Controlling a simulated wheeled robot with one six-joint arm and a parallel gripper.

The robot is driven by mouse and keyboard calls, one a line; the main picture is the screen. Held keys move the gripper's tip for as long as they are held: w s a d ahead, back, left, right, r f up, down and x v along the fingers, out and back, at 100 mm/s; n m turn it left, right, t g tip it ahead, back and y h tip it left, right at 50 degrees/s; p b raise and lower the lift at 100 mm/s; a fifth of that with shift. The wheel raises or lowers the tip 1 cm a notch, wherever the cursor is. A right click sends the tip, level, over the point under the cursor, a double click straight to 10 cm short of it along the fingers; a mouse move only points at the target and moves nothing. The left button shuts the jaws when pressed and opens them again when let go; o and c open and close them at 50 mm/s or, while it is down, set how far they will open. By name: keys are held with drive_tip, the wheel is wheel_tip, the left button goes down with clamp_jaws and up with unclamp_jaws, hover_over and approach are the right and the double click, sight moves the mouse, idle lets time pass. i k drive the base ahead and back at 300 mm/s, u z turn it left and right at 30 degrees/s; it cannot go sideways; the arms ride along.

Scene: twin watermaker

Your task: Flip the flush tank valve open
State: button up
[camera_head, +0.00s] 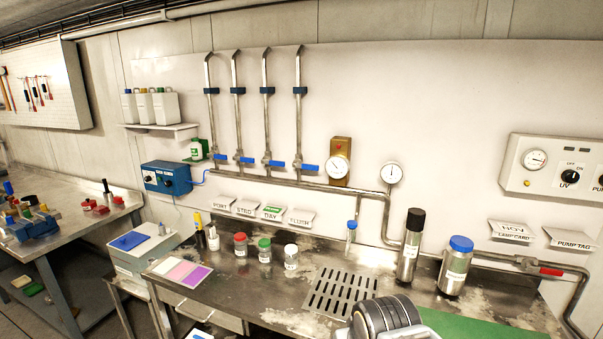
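Several vertical pipes stand on the back wall, each with a blue lever valve near its foot. The rightmost lever (309,168) sits on the rightmost pipe (299,120). Its handle points right, across the pipe. The other blue levers (246,160) also point sideways. Below are angled label cards, left to right PORT, STBD, DAY and FLUSH; the FLUSH card (301,217) is rightmost and stands below the rightmost valve. My gripper's fingers are not in view; a dark, ringed round part at the bottom centre looks like part of my arm, well below and apart from the valves.
The steel bench holds jars with red (240,244), green (264,249) and white lids (291,257). A drain grate (342,294) lies at centre. A black-capped bottle (410,246) and a blue-lidded jar (456,265) stand right.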

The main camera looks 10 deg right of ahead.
sight(303, 167)
drive_tip(key=u, duration=0.35)
drive_tip(key=i, duration=0.95)
drive_tip(key=u, duration=0.2)
